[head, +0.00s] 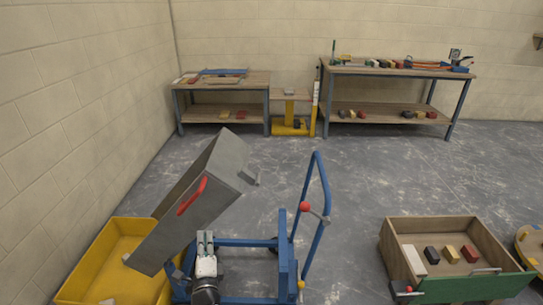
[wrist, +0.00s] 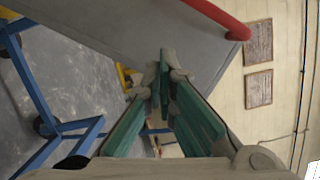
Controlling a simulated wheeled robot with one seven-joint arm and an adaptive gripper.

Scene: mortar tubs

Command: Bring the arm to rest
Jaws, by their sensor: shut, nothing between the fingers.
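My gripper (head: 205,238) is in front of the blue cart at the lower left of the head view, close to the tipped grey tub. In the wrist view my gripper (wrist: 163,62) shows green-padded fingers meeting at the tips with nothing held. The grey tub (head: 208,195) is steeply tilted on the blue tipping frame (head: 284,262), with a red handle (head: 191,196) on its side. In the wrist view the tub's grey wall (wrist: 130,30) and the red handle (wrist: 222,18) are just beyond the fingers. Whether the fingers touch the tub cannot be told.
A yellow tub (head: 84,262) sits under the tipped tub's lower end. The blue push handle (head: 322,190) with a red knob rises at right. A wooden box (head: 390,240) with a green front holds several blocks. Benches (head: 222,85) line the back wall. Middle floor is clear.

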